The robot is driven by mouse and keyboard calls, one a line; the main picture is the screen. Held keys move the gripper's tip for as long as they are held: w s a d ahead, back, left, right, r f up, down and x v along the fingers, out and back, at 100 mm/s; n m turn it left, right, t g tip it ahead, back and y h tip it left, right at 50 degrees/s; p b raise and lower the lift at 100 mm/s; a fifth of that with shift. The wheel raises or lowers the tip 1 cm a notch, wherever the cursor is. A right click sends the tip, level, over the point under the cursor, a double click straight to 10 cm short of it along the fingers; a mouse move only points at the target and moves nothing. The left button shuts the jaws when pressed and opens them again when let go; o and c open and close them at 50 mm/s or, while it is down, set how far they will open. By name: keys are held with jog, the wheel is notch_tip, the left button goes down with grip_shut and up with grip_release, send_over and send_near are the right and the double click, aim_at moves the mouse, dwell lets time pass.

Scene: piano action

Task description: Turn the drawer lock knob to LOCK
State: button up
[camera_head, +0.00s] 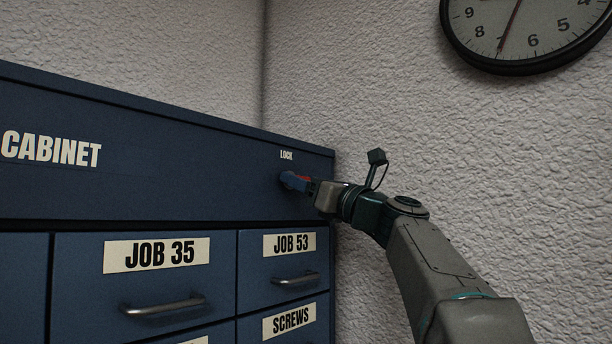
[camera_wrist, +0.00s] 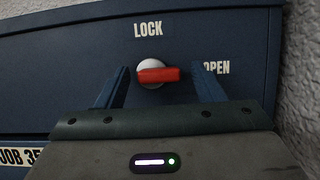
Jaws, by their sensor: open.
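The lock knob (camera_wrist: 158,75) is a red bar on a round silver base on the blue cabinet front, under the word LOCK (camera_wrist: 148,30). In the wrist view the bar lies nearly level, one end toward the word OPEN (camera_wrist: 216,67) on the right. My gripper (camera_wrist: 160,88) is open, with one blue finger on each side of the knob; I cannot tell whether they touch it.
The blue cabinet (camera_head: 150,190) fills the left. Drawers labelled JOB 35 (camera_head: 155,254), JOB 53 (camera_head: 289,244) and SCREWS (camera_head: 289,322) lie below; the upper two show protruding handles. A textured wall (camera_head: 520,170) stands close on the right, with a clock (camera_head: 525,30) high up.

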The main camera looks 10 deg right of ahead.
jog(key=shift+w+a, duration=0.1)
jog(key=shift+r, duration=0.1)
jog(key=c, duration=0.9)
jog(key=shift+o, duration=0.2)
